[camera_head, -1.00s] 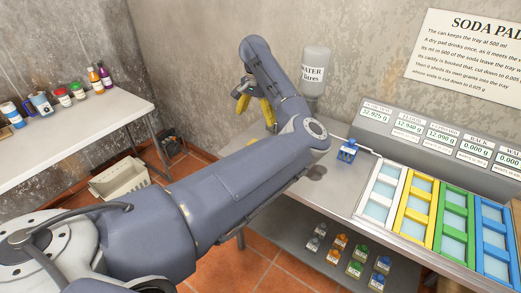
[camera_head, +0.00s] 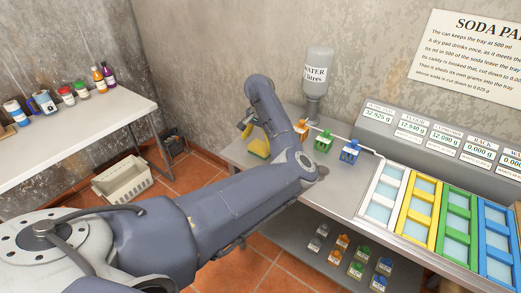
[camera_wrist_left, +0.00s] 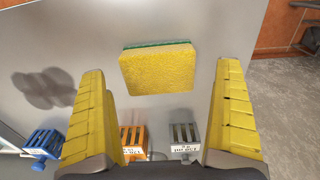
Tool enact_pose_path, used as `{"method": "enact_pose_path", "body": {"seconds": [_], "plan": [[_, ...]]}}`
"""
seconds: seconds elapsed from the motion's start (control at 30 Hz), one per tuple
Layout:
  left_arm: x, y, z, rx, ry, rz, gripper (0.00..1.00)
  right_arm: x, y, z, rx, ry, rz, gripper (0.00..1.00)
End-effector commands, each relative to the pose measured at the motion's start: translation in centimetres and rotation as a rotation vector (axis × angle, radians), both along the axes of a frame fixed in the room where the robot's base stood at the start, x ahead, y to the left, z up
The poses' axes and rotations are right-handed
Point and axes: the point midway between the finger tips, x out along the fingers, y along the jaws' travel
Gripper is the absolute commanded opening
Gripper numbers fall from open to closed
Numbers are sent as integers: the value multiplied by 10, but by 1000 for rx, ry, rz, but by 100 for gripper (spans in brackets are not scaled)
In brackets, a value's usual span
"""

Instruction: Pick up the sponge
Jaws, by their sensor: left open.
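The sponge (camera_wrist_left: 157,70) is a yellow block with a thin green layer along its far edge. In the left wrist view it lies on the grey bench top (camera_wrist_left: 55,30), ahead of the palm and between the two yellow fingers. My left gripper (camera_wrist_left: 162,95) is open, with a clear gap on each side of the sponge; it holds nothing. In the head view the left gripper (camera_head: 257,147) is at the left end of the bench, partly hidden by its own arm. There I cannot tell sponge from yellow fingers. My right gripper is not in view.
Small caddies stand by the gripper: blue (camera_wrist_left: 42,143), orange (camera_wrist_left: 133,140) and grey (camera_wrist_left: 184,138). In the head view a green caddy (camera_head: 323,141) is below the water bottle (camera_head: 317,75). Coloured trays (camera_head: 420,210) fill the right. A pale crate (camera_head: 122,182) is on the floor.

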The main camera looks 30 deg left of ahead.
Motion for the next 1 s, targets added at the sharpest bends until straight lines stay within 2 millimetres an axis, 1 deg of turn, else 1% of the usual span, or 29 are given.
{"method": "enact_pose_path", "body": {"seconds": [0.03,0.1,0.3,0.43,0.63,0.67,1.0], "plan": [[0,-1,-8,0,3,-2,100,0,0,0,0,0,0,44],[1,-1,-17,1,3,-1,100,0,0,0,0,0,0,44],[2,-2,-34,0,1,-1,100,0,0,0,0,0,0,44],[2,-2,-38,0,1,0,100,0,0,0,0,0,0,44],[2,-2,-38,0,0,0,100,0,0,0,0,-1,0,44],[2,-2,-38,0,0,0,98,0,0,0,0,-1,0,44],[2,-2,-38,0,0,0,59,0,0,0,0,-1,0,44]]}}
